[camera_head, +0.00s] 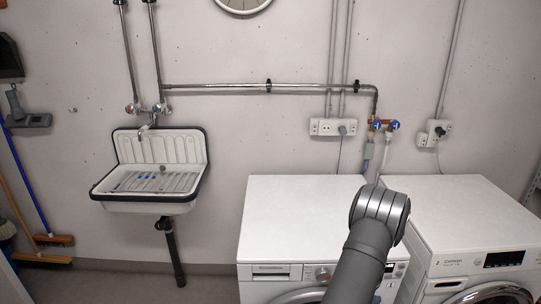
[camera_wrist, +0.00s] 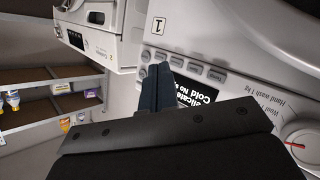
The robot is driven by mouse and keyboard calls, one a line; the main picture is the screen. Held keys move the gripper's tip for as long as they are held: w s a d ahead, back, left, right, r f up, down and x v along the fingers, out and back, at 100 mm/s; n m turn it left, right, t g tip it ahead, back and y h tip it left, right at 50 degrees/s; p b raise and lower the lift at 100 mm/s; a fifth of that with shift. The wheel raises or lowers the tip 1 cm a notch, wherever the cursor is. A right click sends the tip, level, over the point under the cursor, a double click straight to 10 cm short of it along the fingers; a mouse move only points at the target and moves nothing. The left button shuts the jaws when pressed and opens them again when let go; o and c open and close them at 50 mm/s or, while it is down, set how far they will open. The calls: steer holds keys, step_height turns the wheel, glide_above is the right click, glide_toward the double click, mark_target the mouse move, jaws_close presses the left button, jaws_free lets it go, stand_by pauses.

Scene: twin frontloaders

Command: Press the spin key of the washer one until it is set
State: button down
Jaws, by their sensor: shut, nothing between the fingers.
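Washer one (camera_head: 290,210) is the left white machine in the head view; my arm covers part of its front. In the wrist view its panel, tilted in the picture, bears a "1" label (camera_wrist: 158,25), a row of small keys (camera_wrist: 195,69) and a dark display (camera_wrist: 200,92) reading "Delicate… Cold No s…", partly hidden. My gripper (camera_wrist: 157,70) is shut and empty, its dark fingertips at the label end of the key row.
The program dial (camera_wrist: 302,142) is at the lower right of the wrist view. A second white machine (camera_head: 455,212) stands on the right. A sink (camera_head: 150,195) hangs on the wall at left. Shelves with bottles (camera_wrist: 50,92) show in the wrist view. Both machine tops are clear.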

steer(key=shift+s, duration=0.15)
steer(key=shift+s, duration=0.45)
steer(key=s, duration=1.1)
stand_by(4.2)
stand_by(0.5)
steer(key=shift+w, duration=1.25)
steer(key=shift+s, duration=0.1)
steer(key=w, duration=0.7)
